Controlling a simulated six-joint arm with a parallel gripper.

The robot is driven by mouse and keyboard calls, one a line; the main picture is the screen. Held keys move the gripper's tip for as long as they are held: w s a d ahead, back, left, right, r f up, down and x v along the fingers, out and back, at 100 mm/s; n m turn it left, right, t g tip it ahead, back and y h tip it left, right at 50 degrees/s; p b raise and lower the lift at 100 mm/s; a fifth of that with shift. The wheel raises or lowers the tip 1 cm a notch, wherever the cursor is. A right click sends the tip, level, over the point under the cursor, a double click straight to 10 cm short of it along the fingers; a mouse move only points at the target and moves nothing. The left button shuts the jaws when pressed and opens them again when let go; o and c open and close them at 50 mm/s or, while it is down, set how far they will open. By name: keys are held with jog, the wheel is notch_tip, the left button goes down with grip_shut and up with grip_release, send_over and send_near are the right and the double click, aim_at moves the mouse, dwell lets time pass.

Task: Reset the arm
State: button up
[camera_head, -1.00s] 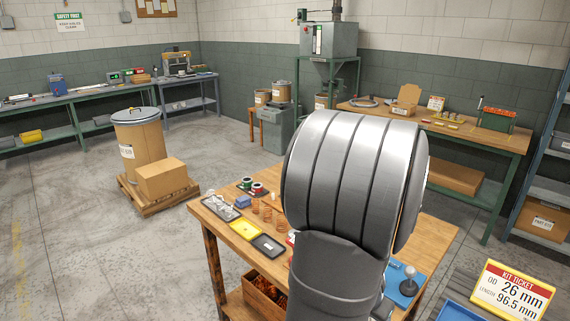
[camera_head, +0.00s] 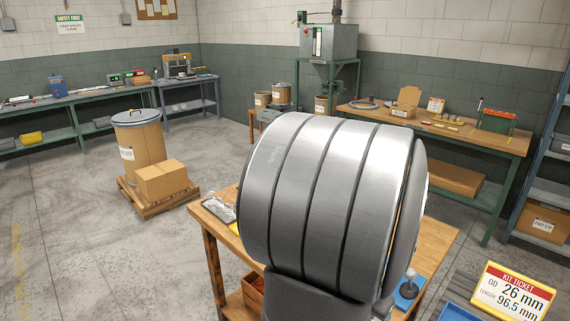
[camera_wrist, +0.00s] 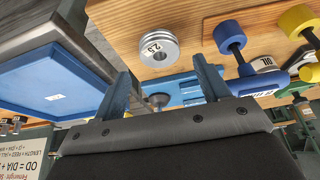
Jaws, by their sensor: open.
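A silver disc marked 2.5 (camera_wrist: 158,48) lies on the wooden bench (camera_wrist: 190,15) just beyond the fingertips. A blue base with a grey knob (camera_wrist: 158,101) shows past the fingers. In the head view my own large grey arm link covers most of the bench (camera_head: 440,240) and hides my gripper.
A blue-knobbed tool (camera_wrist: 230,38), a yellow-knobbed tool (camera_wrist: 298,20) and a blue tray (camera_wrist: 50,85) lie close by in the wrist view. The kit ticket (camera_head: 512,292) reads OD 26 mm, length 96.5 mm. Open floor (camera_head: 90,250) lies left of the bench.

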jog(key=v, duration=0.8)
jog(key=x, duration=1.2)
jog(key=shift+f, duration=0.1)
notch_tip(320, 180, up, 4)
jog(key=shift+w+f, duration=0.1)
jog(key=shift+f, duration=0.05)
jog(key=s+d+r, duration=0.6)
jog(key=s+r, duration=0.1)
jog(key=s, duration=0.3)
jog(key=w+a+n, duration=0.2)
jog(key=w, duration=0.7)
jog(key=w+a+r+n+t+y, duration=0.1)
jog(key=w+a, duration=0.1)
jog(key=w, duration=0.8)
jog(key=shift+a+r+n, duration=0.25)
jog(key=shift+r+n, duration=0.05)
jog(key=shift+n, duration=0.1)
jog(key=shift+o, duration=0.4)
jog(key=shift+s, duration=0.1)
